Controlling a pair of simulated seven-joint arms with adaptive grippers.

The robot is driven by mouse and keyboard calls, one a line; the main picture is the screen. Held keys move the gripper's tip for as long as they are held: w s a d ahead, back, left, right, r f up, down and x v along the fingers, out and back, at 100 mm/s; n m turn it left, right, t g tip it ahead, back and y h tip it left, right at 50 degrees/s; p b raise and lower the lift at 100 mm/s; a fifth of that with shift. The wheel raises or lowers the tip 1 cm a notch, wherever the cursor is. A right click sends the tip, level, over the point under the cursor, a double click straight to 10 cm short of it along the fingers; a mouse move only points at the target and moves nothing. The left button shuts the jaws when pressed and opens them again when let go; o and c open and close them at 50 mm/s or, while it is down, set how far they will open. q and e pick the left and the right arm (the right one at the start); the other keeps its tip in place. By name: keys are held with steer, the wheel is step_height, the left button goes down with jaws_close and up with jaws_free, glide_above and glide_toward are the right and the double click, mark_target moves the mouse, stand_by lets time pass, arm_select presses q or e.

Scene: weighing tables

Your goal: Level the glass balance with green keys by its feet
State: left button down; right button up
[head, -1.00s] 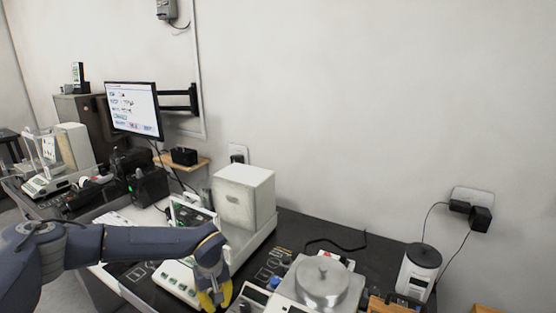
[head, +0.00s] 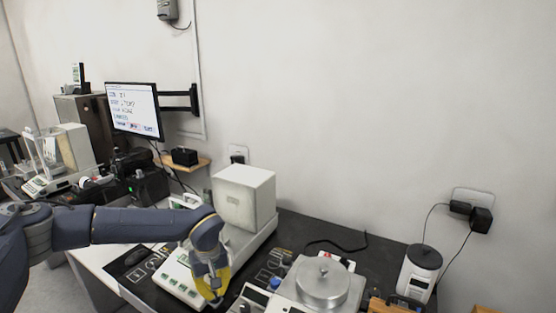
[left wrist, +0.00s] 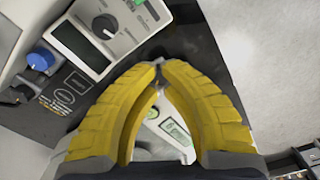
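The near glass balance has a white housing (head: 243,197) and a low white front with green keys (head: 180,287) in the head view. My left arm crosses in front of it and hides part of it. My left gripper (head: 216,300) points down at the balance's front right corner. In the left wrist view, the yellow fingers of my left gripper (left wrist: 160,70) meet at their tips. Part of the white balance front with a green-marked patch (left wrist: 176,130) shows between them. I see nothing clearly held. The feet are not clearly visible. My right gripper is not in view.
A device with a knob (left wrist: 105,26) and a blue cap (left wrist: 40,59) stands close to the fingertips. A round metal-topped instrument (head: 322,284) stands to the right. Another glass balance (head: 50,160) is at far left. A monitor (head: 133,110) hangs on the wall.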

mark_target(216, 302)
arm_select(q)
steer(key=c, duration=2.1)
jaws_free()
steer(key=shift+s+d+f, duration=0.2)
steer(key=shift+s+f, duration=0.05)
steer(key=shift+f, duration=0.1)
jaws_close()
steer(key=shift+w+a+f, duration=0.1)
steer(key=shift+w+f, duration=0.05)
steer(key=shift+f, duration=0.65)
steer(key=shift+w+a+f, duration=0.1)
steer(key=shift+w+f, duration=0.1)
steer(key=shift+f, duration=0.65)
steer(key=shift+w+a+f, duration=0.1)
steer(key=shift+w+f, duration=0.05)
steer(key=shift+f, duration=0.8)
steer(key=shift+f, duration=0.15)
